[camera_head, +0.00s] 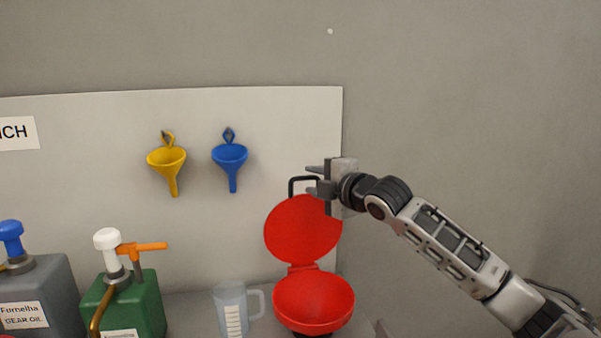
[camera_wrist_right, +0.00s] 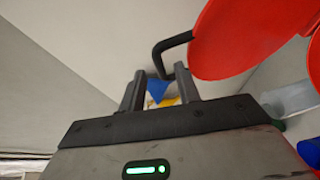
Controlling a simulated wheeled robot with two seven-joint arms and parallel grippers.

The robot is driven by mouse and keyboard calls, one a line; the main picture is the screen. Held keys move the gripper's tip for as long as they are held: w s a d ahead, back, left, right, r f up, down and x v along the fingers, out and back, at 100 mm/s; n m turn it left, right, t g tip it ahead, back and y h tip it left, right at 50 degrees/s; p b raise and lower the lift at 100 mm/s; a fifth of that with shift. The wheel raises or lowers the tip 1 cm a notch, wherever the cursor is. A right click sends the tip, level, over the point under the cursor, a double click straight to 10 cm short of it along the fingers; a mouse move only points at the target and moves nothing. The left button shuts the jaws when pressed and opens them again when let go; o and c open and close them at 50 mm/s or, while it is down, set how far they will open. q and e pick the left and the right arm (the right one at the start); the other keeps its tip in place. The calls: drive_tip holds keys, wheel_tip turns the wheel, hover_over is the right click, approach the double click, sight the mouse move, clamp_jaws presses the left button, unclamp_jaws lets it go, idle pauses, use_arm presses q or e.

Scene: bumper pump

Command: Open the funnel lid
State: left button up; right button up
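The red funnel (camera_head: 313,303) stands on the bench at the lower middle of the head view. Its round red lid (camera_head: 303,230) is hinged at the back and stands raised, clear of the bowl. A black handle (camera_head: 292,187) sits at the lid's top edge. My right gripper (camera_head: 311,180) is beside the handle at the lid's upper right, its fingers pointing left. In the right wrist view its two fingers (camera_wrist_right: 160,92) are apart with nothing held between them. The lid (camera_wrist_right: 235,40) and handle (camera_wrist_right: 172,43) show just beyond the fingers; contact is unclear. My left gripper is out of view.
A clear measuring jug (camera_head: 232,310) stands just left of the funnel. A green can (camera_head: 140,303) and a grey can (camera_head: 45,290) with pumps stand farther left. Yellow (camera_head: 167,160) and blue (camera_head: 230,157) funnels hang on the back panel. The space above the lid is free.

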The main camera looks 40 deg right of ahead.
sight(306, 179)
drive_tip(key=w, duration=0.2)
drive_tip(key=w+p, duration=0.1)
drive_tip(key=w, duration=0.2)
drive_tip(key=shift+w+d+f, duration=0.25)
drive_tip(key=shift+w+f, duration=0.05)
clamp_jaws()
drive_tip(key=shift+s+f, duration=0.1)
